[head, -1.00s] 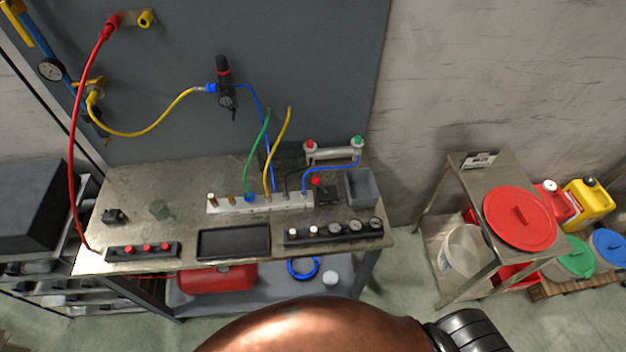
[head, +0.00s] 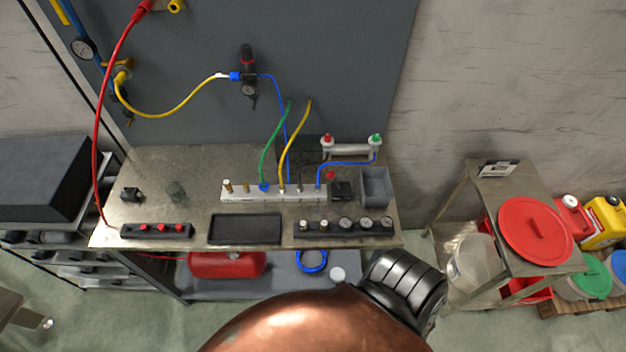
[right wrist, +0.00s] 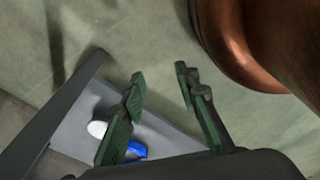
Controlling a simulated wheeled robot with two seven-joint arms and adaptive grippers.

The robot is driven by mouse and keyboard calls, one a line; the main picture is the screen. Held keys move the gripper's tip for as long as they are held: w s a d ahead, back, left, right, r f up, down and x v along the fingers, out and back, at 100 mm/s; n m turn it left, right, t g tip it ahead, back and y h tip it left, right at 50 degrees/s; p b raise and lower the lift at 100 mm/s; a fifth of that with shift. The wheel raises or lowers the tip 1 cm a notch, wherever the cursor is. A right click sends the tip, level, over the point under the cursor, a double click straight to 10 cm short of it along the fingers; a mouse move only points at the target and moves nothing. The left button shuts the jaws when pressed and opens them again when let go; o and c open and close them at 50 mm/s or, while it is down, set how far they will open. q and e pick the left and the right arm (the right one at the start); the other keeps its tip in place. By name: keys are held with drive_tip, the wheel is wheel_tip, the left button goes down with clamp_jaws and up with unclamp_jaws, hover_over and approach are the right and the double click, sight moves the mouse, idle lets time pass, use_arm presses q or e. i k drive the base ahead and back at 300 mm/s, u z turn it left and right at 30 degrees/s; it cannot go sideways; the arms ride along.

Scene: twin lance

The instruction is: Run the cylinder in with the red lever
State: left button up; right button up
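The cylinder (head: 350,149) is a pale grey tube with a red and a green end fitting, lying at the back right of the workbench (head: 150,170). A blue hose runs to it. A small red knob (head: 330,175), seemingly the red lever, stands at a black block (head: 341,190) in front of the cylinder. Its exact position is too small to tell. My right gripper (right wrist: 160,72) is open and empty in the right wrist view, over the floor and beside the bench's lower shelf. My left gripper is not in view.
A silver manifold (head: 272,193) with green, yellow and blue hoses stands left of the black block. A grey bin (head: 375,187) stands right of it. A black tray (head: 245,229) and a rack of gauges (head: 345,227) line the front edge. A steel cart (head: 500,180) stands right.

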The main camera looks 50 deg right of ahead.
sight(330, 175)
drive_tip(key=k, duration=0.75)
drive_tip(key=z, duration=1)
drive_tip(key=i, duration=0.5)
drive_tip(key=z, duration=0.05)
